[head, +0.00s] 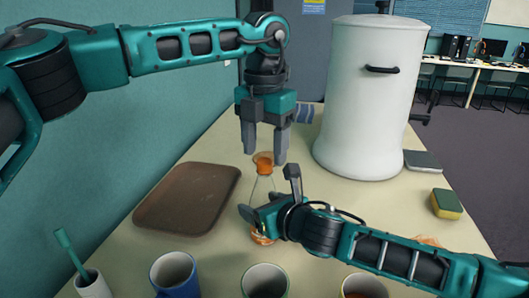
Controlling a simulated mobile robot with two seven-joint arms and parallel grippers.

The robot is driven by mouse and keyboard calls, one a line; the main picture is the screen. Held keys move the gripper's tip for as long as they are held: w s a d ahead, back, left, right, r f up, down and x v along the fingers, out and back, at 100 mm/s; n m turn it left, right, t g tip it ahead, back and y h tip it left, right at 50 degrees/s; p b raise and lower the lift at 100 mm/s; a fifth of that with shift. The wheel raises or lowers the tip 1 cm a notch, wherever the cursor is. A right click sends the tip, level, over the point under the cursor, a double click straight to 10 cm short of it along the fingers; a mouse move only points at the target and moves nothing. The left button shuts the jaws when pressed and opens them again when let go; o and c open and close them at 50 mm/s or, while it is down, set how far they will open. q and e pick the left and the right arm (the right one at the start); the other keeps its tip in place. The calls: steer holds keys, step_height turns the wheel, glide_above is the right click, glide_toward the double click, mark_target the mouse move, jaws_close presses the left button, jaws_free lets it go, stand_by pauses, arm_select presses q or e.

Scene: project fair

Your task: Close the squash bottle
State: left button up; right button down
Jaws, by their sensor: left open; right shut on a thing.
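The squash bottle (262,187) is clear, with orange at its base and an orange top (264,160). It stands on the table near the middle. My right gripper (268,190) reaches in from the right and is shut on the bottle's body, hiding part of its lower half. My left gripper (265,157) points straight down over the bottle. Its fingers are open, one on each side of the orange top; I cannot tell whether they touch it. Whether the orange top is a cap fully seated on the neck is also unclear.
A brown tray (187,197) lies left of the bottle. A large white urn (366,110) stands behind right. Several cups, including a blue mug (174,273), line the front edge. A sponge (446,204) and a dark flat item (421,161) lie at right.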

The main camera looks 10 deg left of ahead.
arm_select(q)
step_height(320, 180, up, 10)
stand_by(0.3)
steer(key=shift+r, duration=0.1)
arm_select(e)
jaws_free()
arm_select(q)
steer(key=shift+r+p, duration=0.45)
arm_select(e)
steer(key=v, duration=1.3)
steer(key=shift+f, duration=0.15)
